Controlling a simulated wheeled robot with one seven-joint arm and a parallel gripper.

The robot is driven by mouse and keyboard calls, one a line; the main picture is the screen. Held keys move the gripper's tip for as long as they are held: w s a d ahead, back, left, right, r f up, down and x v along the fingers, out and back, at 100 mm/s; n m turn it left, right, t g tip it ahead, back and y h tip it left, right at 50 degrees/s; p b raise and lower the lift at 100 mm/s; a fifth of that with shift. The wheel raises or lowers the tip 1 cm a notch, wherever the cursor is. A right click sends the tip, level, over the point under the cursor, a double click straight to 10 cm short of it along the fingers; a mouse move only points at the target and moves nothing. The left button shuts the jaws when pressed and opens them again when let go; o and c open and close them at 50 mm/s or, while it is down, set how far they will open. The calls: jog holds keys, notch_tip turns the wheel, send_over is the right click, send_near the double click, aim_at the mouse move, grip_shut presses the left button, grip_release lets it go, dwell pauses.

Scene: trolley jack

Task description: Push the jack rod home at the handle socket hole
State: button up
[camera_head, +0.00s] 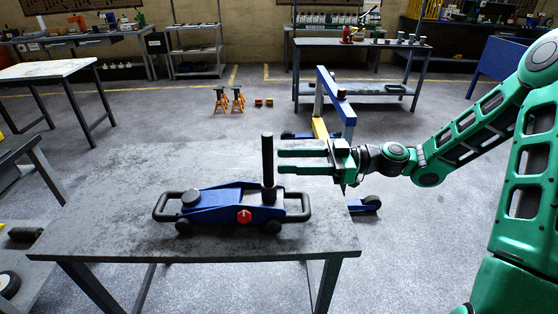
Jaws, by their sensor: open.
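The blue trolley jack (222,205) lies on the grey table (110,225), with its round saddle at the left and a dark loop handle at each end. The black jack rod (267,155) stands upright at the right part of the jack, with its lower end at a wider dark collar, the handle socket (269,193). The socket hole itself is hidden by the rod, and I cannot tell how deep the rod sits. My green gripper (282,161) reaches in from the right. Its two fingers are apart and point left, with their tips close to the rod's right side.
My arm spans the right side. A blue and yellow floor crane (348,115) stands behind the table's right edge. Orange jack stands (229,98) sit on the floor further back. A workbench (360,44) stands behind. The table's left part is bare.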

jog(key=d, duration=0.7)
jog(key=shift+s+d, duration=0.2)
jog(key=shift+d, duration=0.05)
jog(key=shift+f, duration=0.1)
jog(key=s+d+f+m+h, duration=0.2)
jog(key=f+h, duration=0.1)
jog(key=s+d+f+m+g+h, duration=0.1)
jog(key=s+d+f+m+h, duration=0.1)
jog(key=s+d+f+h, duration=0.1)
jog(key=s+d+f+m+h, duration=0.3)
jog(key=f+h, duration=0.1)
jog(key=shift+s+f+g+h, duration=0.1)
jog(key=shift+f+g+h, duration=0.15)
jog(key=shift+g+h, duration=0.15)
jog(key=s+d+r+m+h, duration=0.3)
jog(key=s+d+r+m, duration=0.1)
jog(key=s+d+m, duration=0.4)
jog(key=s+d+r+m+h, duration=0.4)
jog(key=s+d+m, duration=0.4)
jog(key=s+d, duration=0.2)
jog(key=shift+s+r+m, duration=0.15)
jog(key=shift+s+m, duration=0.15)
jog(key=shift+s, duration=0.45)
